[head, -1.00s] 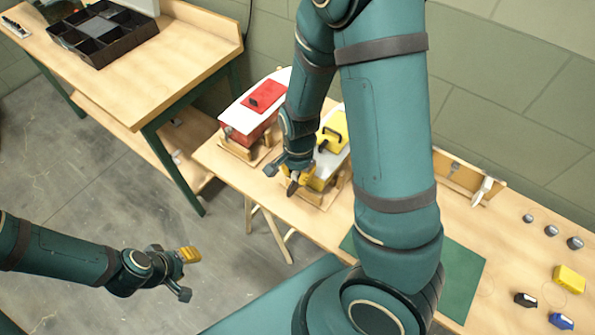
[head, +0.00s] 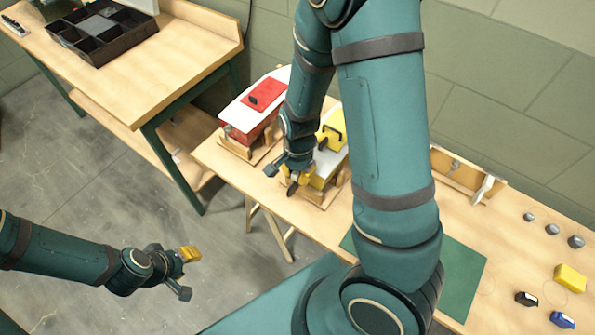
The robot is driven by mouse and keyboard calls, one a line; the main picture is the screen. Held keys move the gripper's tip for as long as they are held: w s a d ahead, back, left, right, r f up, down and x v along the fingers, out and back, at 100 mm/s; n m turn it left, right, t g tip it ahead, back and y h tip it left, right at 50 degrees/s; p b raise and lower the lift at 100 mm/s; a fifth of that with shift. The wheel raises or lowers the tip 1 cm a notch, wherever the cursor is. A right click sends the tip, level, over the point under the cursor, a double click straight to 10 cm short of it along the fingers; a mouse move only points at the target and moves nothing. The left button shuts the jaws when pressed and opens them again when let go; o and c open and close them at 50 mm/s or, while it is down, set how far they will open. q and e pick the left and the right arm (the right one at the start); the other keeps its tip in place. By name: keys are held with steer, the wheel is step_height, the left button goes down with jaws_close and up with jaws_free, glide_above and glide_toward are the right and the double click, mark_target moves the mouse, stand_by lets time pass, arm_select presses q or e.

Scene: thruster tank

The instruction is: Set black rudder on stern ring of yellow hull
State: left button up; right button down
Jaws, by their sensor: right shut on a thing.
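The yellow hull (head: 319,183) with a white deck and a yellow cabin (head: 334,127) sits in a wooden cradle on the bench, partly hidden by my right arm. My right gripper (head: 296,179) is at its near end, shut on the black rudder (head: 292,188). The rudder is a small dark piece showing below the fingertips, close to the stern. The stern ring is hidden or too small to make out, so I cannot tell whether the rudder touches it. My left gripper (head: 190,254) is over the floor, away from the hull; its yellow fingertips look close together, but a gap is unclear.
A red hull (head: 240,134) with a white deck stands in a cradle left of the yellow one. A green mat (head: 463,280), grey knobs (head: 551,230) and a yellow block (head: 570,278) lie to the right. A divided black tray (head: 97,50) sits on another table.

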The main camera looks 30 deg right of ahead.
steer(key=shift+f, duration=0.35)
stand_by(0.6)
steer(key=c, duration=0.9)
jaws_free()
steer(key=shift+c, duration=0.2)
steer(key=shift+r+p, duration=3.8)
steer(key=shift+r, duration=0.25)
steer(key=shift+f, duration=0.1)
